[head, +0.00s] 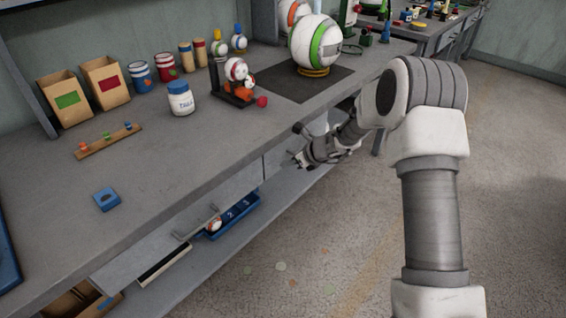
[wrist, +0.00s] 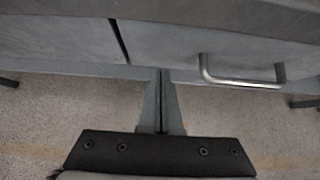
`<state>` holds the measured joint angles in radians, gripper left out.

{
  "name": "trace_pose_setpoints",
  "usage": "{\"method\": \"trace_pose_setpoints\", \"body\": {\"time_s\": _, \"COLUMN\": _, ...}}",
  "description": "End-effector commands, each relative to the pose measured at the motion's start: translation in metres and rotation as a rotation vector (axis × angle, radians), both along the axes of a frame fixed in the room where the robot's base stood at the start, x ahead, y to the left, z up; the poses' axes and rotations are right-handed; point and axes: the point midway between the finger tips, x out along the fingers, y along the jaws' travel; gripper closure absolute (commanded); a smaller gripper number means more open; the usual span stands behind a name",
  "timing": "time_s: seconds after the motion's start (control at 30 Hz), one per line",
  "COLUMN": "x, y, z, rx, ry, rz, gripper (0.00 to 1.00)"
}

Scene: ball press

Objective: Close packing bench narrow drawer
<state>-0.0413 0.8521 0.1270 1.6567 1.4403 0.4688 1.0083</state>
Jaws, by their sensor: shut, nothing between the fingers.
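Grey drawer fronts run under the front edge of the packing bench (head: 150,185). One drawer front (head: 220,200) has a bar handle (head: 197,223) in the head view. In the wrist view, a drawer front (wrist: 220,45) with a metal bar handle (wrist: 243,76) is at the right, and a dark gap separates it from the panel at left. I cannot tell which front is the narrow drawer or how far it stands out. My gripper (head: 298,158) is beside the bench front; its fingertips are together and empty in the wrist view (wrist: 161,75), left of the handle.
A blue tray (head: 248,203) with a ball sits on the lower shelf (head: 190,268). Boxes, jars, a white jar (head: 181,101), a small ball-press figure (head: 236,88) and a large ball (head: 315,42) stand on the bench top.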

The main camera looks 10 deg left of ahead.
Motion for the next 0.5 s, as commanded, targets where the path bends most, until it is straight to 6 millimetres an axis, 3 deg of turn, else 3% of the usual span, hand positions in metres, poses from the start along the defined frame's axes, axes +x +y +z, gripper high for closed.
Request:
{"method": "trace_pose_setpoints", "body": {"time_s": 0.1, "x": 0.0, "y": -0.011, "z": 0.0, "rx": -0.001, "ry": 0.001, "rz": -0.003, "gripper": 1.0}}
{"method": "trace_pose_setpoints", "body": {"time_s": 0.2, "x": -0.011, "y": -0.028, "z": 0.025, "rx": -0.002, "ry": -0.002, "rz": -0.006, "gripper": 1.0}}
{"method": "trace_pose_setpoints", "body": {"time_s": 0.5, "x": -0.035, "y": -0.06, "z": 0.063, "rx": -0.004, "ry": 0.0, "rz": -0.005, "gripper": 1.0}}
